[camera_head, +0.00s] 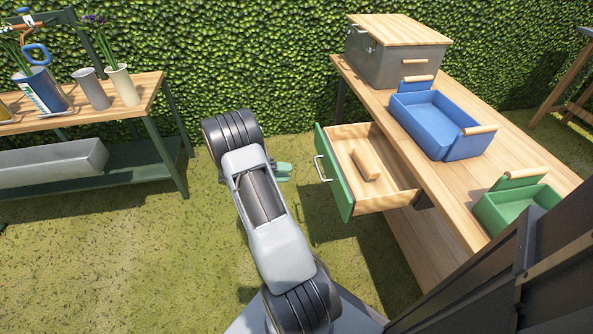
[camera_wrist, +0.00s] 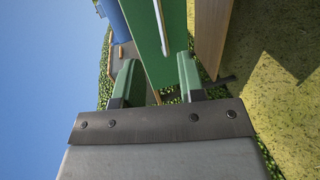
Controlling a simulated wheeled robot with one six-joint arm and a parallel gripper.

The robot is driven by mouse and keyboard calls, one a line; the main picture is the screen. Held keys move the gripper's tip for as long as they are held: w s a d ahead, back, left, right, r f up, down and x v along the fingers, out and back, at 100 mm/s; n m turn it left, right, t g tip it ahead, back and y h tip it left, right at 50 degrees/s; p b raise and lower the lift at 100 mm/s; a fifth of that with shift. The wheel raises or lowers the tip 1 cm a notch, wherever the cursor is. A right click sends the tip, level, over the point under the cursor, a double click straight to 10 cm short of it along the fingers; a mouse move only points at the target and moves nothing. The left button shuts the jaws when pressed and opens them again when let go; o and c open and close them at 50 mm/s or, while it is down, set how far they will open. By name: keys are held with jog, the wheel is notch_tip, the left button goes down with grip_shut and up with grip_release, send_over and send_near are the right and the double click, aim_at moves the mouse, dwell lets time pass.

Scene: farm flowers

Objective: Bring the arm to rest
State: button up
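My arm reaches out over the grass in the head view, and my gripper (camera_head: 284,172) with its green fingers points right, toward the handle of an open drawer. In the wrist view the two fingers of my gripper (camera_wrist: 157,78) stand apart with nothing held between them. The green drawer front (camera_wrist: 168,35) shows beyond the fingers, with its pale handle (camera_wrist: 161,25). In the head view the handle (camera_head: 322,169) is a short gap to the right of the fingertips.
The open drawer (camera_head: 393,197) holds a wooden block (camera_head: 364,164) and sticks out from the wooden table (camera_head: 440,185). A blue tray (camera_head: 437,122), a green tray (camera_head: 517,205) and a grey box (camera_head: 385,62) stand on it. A shelf (camera_head: 140,108) with vases stands left. Grass between is clear.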

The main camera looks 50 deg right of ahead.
jog(key=shift+w+a+r, duration=0.1)
jog(key=shift+w+a, duration=0.2)
jog(key=shift+a, duration=0.1)
dwell(0.3)
jog(key=s+a+r+n+t+y+p, duration=0.2)
jog(key=a+r+t+y+p, duration=0.2)
jog(key=a+r+p, duration=0.6)
jog(key=s+a+r+n+t+y+p, duration=0.2)
jog(key=a+r+p, duration=0.8)
jog(key=r, duration=1)
jog(key=s+a+r+n+t+y+p, duration=0.2)
jog(key=a+r+n+t+y+p, duration=0.2)
jog(key=a+r+p, duration=0.6)
notch_tip(320, 180, up, 6)
jog(key=a+t+y, duration=0.1)
jog(key=t+y, duration=0.1)
jog(key=t, duration=0.1)
jog(key=shift+s+t, duration=0.25)
jog(key=shift+t, duration=0.15)
jog(key=shift+d, duration=0.1)
